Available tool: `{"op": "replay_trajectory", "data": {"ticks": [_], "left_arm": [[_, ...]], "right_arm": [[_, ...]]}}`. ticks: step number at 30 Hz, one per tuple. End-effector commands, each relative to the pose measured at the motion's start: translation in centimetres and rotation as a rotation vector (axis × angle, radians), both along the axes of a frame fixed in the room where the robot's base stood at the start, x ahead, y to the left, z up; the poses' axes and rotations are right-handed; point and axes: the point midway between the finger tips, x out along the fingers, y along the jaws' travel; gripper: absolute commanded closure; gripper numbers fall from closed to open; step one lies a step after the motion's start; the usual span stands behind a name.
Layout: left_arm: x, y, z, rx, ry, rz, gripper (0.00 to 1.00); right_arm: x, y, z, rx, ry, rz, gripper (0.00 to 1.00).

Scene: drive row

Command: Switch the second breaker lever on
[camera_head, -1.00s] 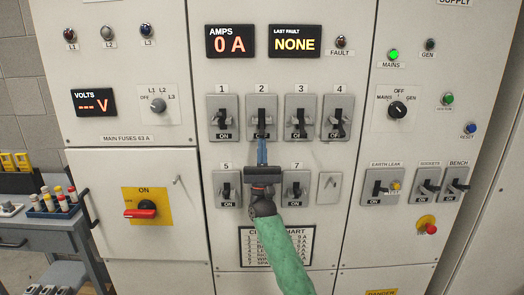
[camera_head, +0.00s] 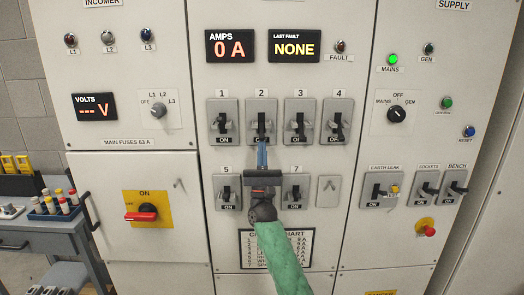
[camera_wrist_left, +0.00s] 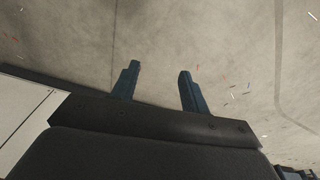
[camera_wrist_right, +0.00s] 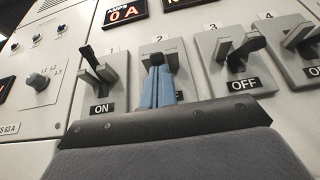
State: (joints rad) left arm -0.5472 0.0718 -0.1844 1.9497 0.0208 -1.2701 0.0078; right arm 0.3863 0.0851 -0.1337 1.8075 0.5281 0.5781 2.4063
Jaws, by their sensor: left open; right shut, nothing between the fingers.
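The second breaker (camera_head: 250,110) is a grey plate with a dark lever (camera_head: 262,120), in the top row under the number 2. Its state label is partly hidden by my fingers. My right gripper (camera_head: 262,143) is shut and empty, with its blue fingertips just below or at this lever. In the right wrist view the fingertips (camera_wrist_right: 157,72) are in front of the second lever (camera_wrist_right: 156,59) and overlap it; I cannot tell whether they touch. My left gripper (camera_wrist_left: 158,75) is open and empty over bare floor, and is out of the head view.
Breaker 1 (camera_head: 223,122) on the left reads ON. Breaker 3 (camera_wrist_right: 246,48) on the right reads OFF, close beside my fingers. Breaker 5 (camera_head: 227,190) and breaker 7 (camera_head: 295,190) flank my right gripper below. A workbench (camera_head: 45,232) stands at the left.

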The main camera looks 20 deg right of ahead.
Motion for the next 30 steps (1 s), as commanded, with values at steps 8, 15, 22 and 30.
{"op": "replay_trajectory", "data": {"ticks": [8,15,22,30], "left_arm": [[-2.0,1.2,-7.0,0.016,0.009,0.001,0.55],[-2.7,2.1,-11.5,0.025,-0.008,-0.001,0.55],[-3.0,2.6,-13.6,0.031,-0.02,-0.004,0.55],[-3.2,2.9,-14.7,0.034,-0.028,-0.005,0.55]], "right_arm": [[-0.8,0.3,1.4,0.036,0.111,0.004,1.0],[-1.3,0.4,2.1,0.065,0.21,0.002,1.0],[-1.5,0.4,2.6,0.079,0.275,0.001,1.0],[-1.9,0.5,3.5,0.078,0.271,0.001,1.0]]}}
